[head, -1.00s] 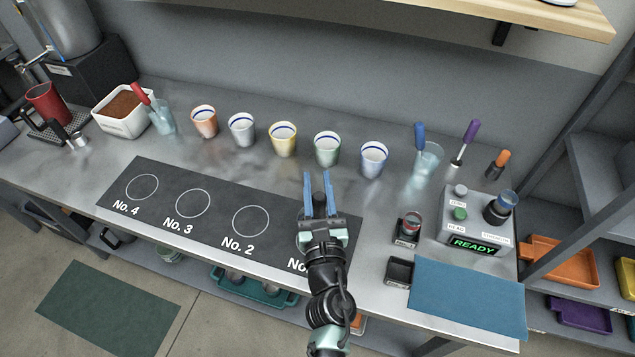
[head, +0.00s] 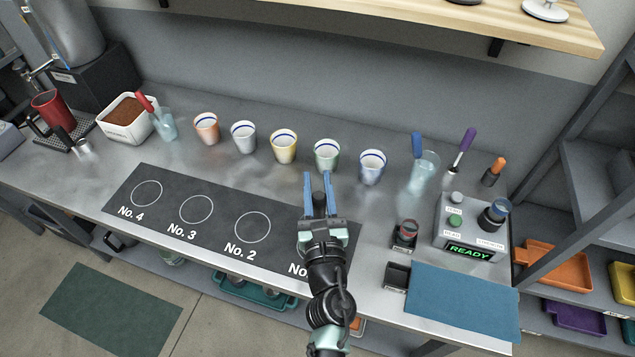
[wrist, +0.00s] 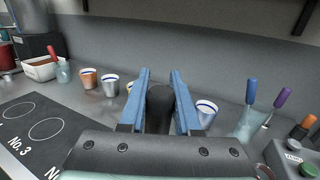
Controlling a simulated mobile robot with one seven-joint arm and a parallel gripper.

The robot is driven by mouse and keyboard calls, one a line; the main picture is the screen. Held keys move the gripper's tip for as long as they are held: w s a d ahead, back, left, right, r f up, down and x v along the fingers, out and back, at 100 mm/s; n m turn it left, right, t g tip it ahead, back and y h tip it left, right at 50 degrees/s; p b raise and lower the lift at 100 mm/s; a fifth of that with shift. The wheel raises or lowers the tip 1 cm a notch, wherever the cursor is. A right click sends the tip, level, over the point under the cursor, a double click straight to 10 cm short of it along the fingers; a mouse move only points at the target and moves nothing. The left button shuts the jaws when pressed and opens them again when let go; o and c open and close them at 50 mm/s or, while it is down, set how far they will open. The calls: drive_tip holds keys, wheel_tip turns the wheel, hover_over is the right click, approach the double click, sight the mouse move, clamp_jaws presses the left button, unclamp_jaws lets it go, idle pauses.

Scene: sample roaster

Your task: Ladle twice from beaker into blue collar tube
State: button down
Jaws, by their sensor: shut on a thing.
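My gripper (head: 318,192) is over the No. 1 end of the dark mat, its two blue fingers pointing toward the back wall. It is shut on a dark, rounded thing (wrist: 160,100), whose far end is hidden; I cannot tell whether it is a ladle. A clear glass beaker (head: 424,168) with a blue-handled tool (head: 417,145) in it stands to the right, apart from my gripper. A dark holder with a blue collar on top (head: 501,206) sits on the grey READY unit. A red-collared piece (head: 407,229) stands in a small black holder.
Several cups, among them a green one (head: 326,154) and a blue one (head: 372,166), stand in a row behind the gripper. A purple-handled tool (head: 467,140) and an orange-topped one (head: 497,166) stand right. A blue mat (head: 463,300) lies at front right, clear.

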drive_tip(key=shift+r+p, duration=2.05)
drive_tip(key=shift+r, duration=0.5)
wheel_tip(320, 180, up, 4)
drive_tip(key=p, duration=0.3)
drive_tip(key=shift+p, duration=0.4)
drive_tip(key=shift+d, duration=0.15)
